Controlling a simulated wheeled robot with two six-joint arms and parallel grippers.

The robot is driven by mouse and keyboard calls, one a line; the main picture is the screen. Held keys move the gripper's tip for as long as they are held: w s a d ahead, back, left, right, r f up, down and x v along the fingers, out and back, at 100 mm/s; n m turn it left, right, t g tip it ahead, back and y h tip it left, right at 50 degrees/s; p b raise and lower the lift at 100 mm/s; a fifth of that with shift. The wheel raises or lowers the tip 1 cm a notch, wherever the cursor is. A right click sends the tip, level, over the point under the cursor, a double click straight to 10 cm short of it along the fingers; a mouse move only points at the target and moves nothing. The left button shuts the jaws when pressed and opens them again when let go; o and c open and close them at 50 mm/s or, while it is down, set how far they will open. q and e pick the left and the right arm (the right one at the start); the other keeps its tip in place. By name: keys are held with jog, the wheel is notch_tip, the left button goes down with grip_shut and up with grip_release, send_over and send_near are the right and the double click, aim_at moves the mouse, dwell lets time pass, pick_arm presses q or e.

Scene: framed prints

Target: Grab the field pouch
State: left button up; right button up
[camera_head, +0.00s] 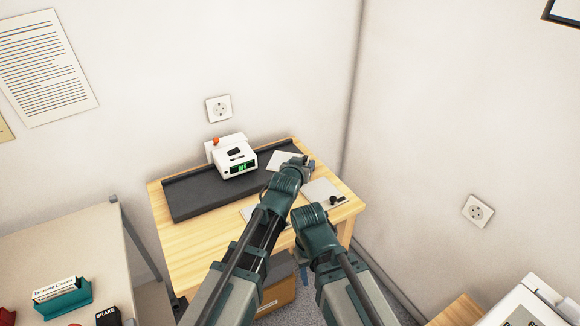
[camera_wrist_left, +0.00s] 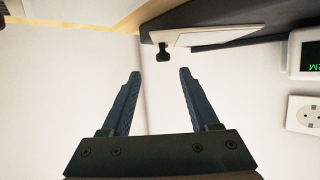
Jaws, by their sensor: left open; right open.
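I cannot pick out anything that is clearly a field pouch in either view. My left gripper (camera_wrist_left: 158,75) is open, with nothing between its fingers in the left wrist view. In the head view, my left arm reaches over the wooden desk (camera_head: 190,246), and its wrist hides the fingers and part of the desk top. My right gripper (camera_head: 306,270) is low by the desk's front edge, below its wrist, and only partly shows. I see nothing held in it.
On the desk are a black tray (camera_head: 200,192), a white device (camera_head: 233,158) with a green display, and a pale plate (camera_head: 322,190) with a black knob (camera_head: 334,200). A brown box (camera_head: 275,297) stands below. A table (camera_head: 60,240) is left; walls are close behind and right.

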pick_arm(q)
jog(key=shift+a+b+x, duration=0.15)
jog(key=shift+b+x, duration=0.45)
jog(key=shift+x, duration=0.7)
jog(key=shift+a+b+x, duration=0.15)
jog(key=shift+b+x, duration=0.45)
jog(key=shift+x, duration=0.75)
jog(key=shift+s+f, duration=0.1)
grip_shut()
